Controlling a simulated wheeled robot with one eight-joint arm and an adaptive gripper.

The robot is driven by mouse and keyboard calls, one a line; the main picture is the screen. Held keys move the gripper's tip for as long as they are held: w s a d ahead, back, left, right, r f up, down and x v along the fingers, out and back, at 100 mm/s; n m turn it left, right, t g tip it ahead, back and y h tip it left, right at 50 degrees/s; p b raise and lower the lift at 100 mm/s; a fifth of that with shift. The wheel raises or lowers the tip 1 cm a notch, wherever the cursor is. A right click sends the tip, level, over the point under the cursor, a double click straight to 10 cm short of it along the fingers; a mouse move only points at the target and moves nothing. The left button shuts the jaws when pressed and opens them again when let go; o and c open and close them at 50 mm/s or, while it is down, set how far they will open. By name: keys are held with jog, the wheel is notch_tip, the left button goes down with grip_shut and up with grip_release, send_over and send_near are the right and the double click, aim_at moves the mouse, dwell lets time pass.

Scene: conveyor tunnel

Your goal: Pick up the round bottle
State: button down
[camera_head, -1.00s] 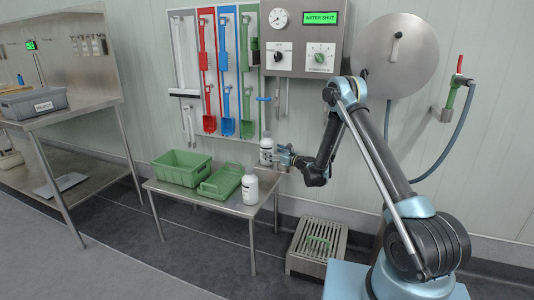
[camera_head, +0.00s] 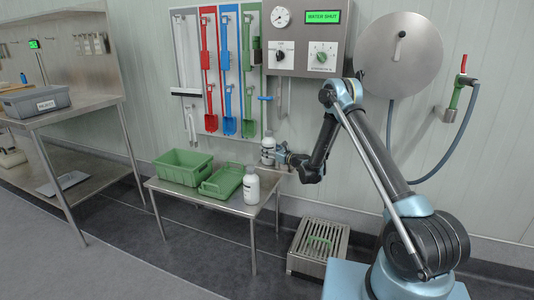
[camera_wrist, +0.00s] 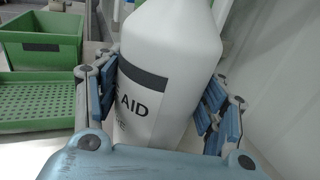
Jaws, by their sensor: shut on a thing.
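Two white bottles are in the head view. The rear bottle (camera_head: 268,151) is at the back right of the small steel table (camera_head: 227,207). My gripper (camera_head: 279,154) is shut on it from the right. In the wrist view the bottle (camera_wrist: 168,60) is between the blue finger pads, one on each side, and leans slightly in the picture. Its label has a dark band and the letters "AID". The second bottle (camera_head: 251,187) stands upright at the table's front right, apart from my gripper. I cannot tell whether the held bottle touches the table.
A deep green crate (camera_head: 182,169) and a shallow green tray (camera_head: 221,184) are on the table, left of the bottles. The wall with a tool board (camera_head: 230,115) is close behind. A metal grate box (camera_head: 318,247) is on the floor to the right.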

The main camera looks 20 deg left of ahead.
aim_at(269, 132)
jog(key=shift+r, duration=0.15)
jog(key=shift+r, duration=4.85)
jog(key=c, duration=1.3)
grip_release()
jog(key=c, duration=0.9)
